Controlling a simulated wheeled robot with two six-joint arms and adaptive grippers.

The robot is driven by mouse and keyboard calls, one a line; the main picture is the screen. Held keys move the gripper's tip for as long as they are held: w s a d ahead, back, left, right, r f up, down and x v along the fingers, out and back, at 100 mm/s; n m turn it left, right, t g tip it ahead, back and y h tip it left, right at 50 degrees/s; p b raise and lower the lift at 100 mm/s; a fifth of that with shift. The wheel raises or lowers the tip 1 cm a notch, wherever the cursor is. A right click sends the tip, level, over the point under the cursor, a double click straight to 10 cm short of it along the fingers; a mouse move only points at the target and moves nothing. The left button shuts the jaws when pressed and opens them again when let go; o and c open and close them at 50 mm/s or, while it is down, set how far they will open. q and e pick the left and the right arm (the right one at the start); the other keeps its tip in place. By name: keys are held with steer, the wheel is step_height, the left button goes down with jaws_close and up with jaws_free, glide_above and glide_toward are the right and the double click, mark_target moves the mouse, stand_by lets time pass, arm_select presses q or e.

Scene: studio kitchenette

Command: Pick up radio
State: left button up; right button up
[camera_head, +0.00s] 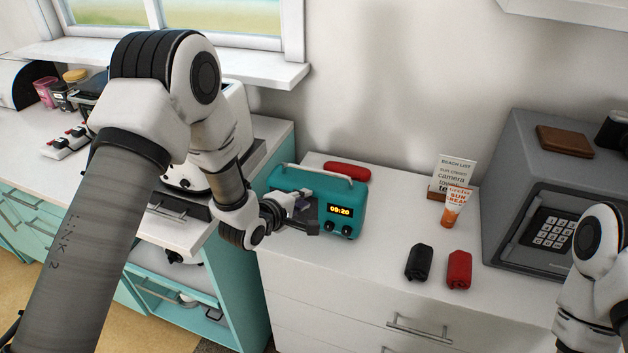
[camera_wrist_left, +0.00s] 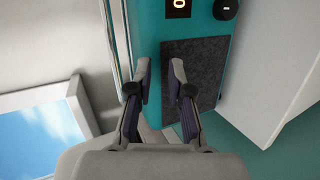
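The teal radio (camera_head: 347,197) stands upright on the white drawer unit, with a lit clock display, two dark knobs and a pale handle along its top. My left gripper (camera_head: 304,212) is in front of the radio's left half and hides part of its front. In the left wrist view, the gripper (camera_wrist_left: 160,80) is partly open, with an empty gap between its fingers. Beyond them are the radio's teal front (camera_wrist_left: 152,28) and dark speaker panel (camera_wrist_left: 205,62); contact is not clear. My right arm shows at the lower right, but its gripper is out of view.
A red case (camera_head: 347,171) lies behind the radio. Black (camera_head: 418,262) and red (camera_head: 459,269) rolled items, a sunscreen tube (camera_head: 455,206) and a list card (camera_head: 455,172) are to its right. A grey safe (camera_head: 511,165) stands farther right. A toaster-like appliance (camera_head: 238,125) is behind my left arm.

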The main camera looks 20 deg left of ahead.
mark_target(316, 171)
arm_select(q)
step_height(316, 171, up, 6)
steer(key=w+t, duration=0.1)
steer(key=p+x, duration=0.1)
steer(key=x, duration=0.1)
steer(key=p+x, duration=0.1)
steer(key=x, duration=0.1)
steer(key=p+x, duration=0.1)
steer(key=x, duration=0.2)
steer(key=shift+a+f, duration=0.3)
steer(key=shift+w+d, duration=0.1)
steer(key=shift+w, duration=0.15)
steer(key=shift+s+d, duration=0.1)
steer(key=shift+s, duration=0.1)
steer(key=shift+w, duration=0.1)
jaws_close()
arm_select(e)
steer(key=r, duration=0.4)
steer(key=shift+s+d, duration=0.15)
steer(key=shift+s, duration=0.2)
